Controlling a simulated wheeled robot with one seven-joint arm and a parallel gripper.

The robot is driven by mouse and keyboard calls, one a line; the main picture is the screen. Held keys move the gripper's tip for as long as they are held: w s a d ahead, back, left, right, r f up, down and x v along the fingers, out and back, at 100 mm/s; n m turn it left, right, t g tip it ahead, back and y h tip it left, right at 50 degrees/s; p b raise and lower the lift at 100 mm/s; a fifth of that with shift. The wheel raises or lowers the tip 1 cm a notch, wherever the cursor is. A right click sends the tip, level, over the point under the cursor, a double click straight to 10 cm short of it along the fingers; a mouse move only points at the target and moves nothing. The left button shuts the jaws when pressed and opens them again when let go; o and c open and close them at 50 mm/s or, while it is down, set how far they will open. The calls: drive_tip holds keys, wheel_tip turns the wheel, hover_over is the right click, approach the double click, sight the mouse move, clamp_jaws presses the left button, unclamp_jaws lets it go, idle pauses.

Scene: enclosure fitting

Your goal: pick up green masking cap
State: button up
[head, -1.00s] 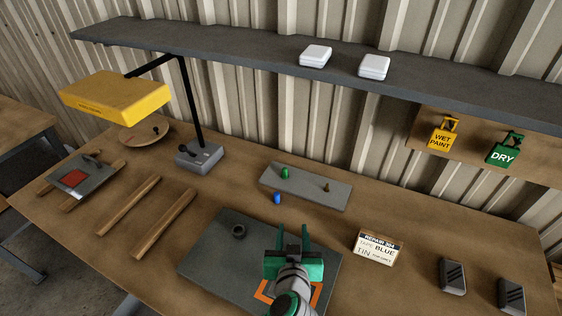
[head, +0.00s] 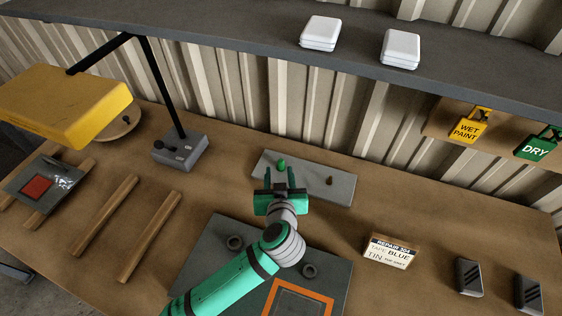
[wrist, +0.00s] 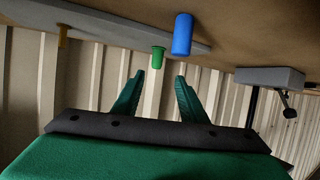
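The green masking cap (head: 281,163) stands on the grey strip (head: 340,190) at the back of the bench. In the wrist view, which looks upside down, the green cap (wrist: 158,57) appears between and beyond the fingertips. My gripper (head: 280,177) is open and empty, just in front of the cap and not touching it. A blue cap (wrist: 182,34) shows closer in the wrist view, near the right finger. In the head view the blue cap is hidden behind my gripper.
A lamp base (head: 180,150) is to the left, and a label block (head: 390,252) to the right. A dark mat (head: 215,250) with rings lies in front. The shelf (head: 230,35) overhangs the back.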

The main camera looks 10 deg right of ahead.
sight(281, 163)
drive_tip(key=shift+x, duration=0.8)
drive_tip(key=shift+d+x, duration=0.15)
drive_tip(key=shift+x, duration=1.1)
drive_tip(key=shift+d+x, duration=0.15)
drive_tip(key=shift+x, duration=1.1)
drive_tip(key=shift+s+f, duration=0.2)
clamp_jaws()
